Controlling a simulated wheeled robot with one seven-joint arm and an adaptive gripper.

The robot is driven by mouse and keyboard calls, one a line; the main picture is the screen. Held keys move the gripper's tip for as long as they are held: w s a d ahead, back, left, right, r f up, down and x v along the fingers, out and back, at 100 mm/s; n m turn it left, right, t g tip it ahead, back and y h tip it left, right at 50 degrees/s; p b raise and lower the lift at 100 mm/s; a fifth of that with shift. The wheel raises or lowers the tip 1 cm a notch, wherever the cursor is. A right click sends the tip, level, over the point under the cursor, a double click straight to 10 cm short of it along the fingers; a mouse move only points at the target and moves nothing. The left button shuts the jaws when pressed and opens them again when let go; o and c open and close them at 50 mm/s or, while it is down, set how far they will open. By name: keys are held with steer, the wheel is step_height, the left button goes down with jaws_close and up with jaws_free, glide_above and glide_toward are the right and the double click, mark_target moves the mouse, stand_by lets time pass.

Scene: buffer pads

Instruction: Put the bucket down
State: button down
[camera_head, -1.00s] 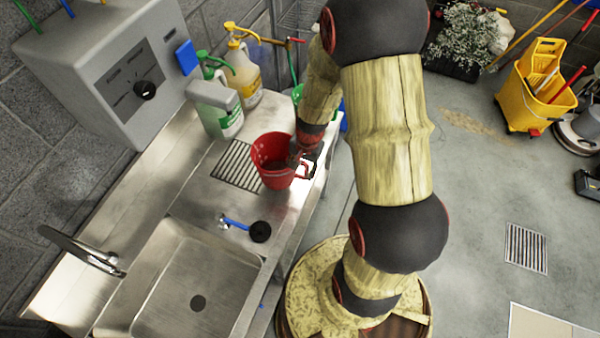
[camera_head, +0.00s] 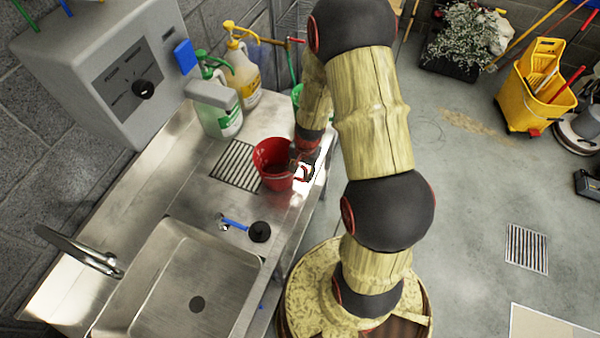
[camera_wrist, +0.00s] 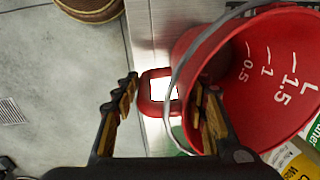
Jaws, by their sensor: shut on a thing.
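The red bucket (camera_head: 268,155) is over the right part of the steel counter (camera_head: 205,195), overlapping the wire rack's right side. I cannot tell whether its base touches the counter. My gripper (camera_head: 301,166) is at the bucket's right side, shut on it around its red side handle. In the wrist view the bucket (camera_wrist: 262,80) fills the right side, with white volume marks inside and a thin grey wire handle across it. The fingers (camera_wrist: 162,95) are on either side of the red loop handle. The bucket's bottom is hidden.
The counter's right edge is close.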

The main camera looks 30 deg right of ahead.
steer(key=shift+f, duration=0.3)
steer(key=c, duration=1)
jaws_free()
steer(key=shift+r, duration=0.1)
